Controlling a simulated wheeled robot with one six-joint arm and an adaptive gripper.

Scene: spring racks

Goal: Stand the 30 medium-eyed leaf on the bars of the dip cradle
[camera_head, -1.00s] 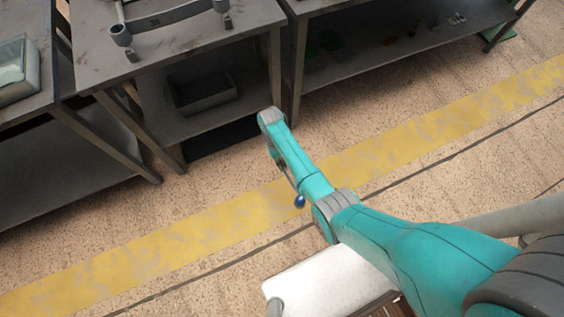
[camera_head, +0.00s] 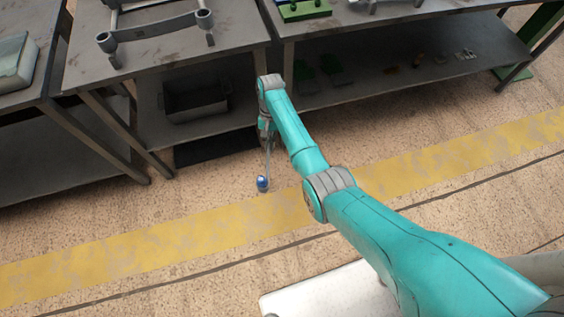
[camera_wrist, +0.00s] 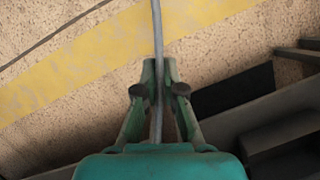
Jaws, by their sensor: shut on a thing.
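My gripper (camera_head: 266,125) hangs below the end of my arm, in front of the work tables and above the floor. It is shut on a thin grey leaf (camera_wrist: 157,28), which runs between the fingertips (camera_wrist: 159,72) and away past the top of the wrist view. In the head view the leaf's lower end shows a blue round eye (camera_head: 263,184); its other end is hidden.
A pale tank (camera_head: 14,62) stands on the far-left table. A grey bin (camera_head: 196,104) sits on the shelf under the middle table (camera_head: 232,32). A green-based item (camera_head: 303,10) is on the right table. The floor with a yellow stripe (camera_head: 130,245) is open.

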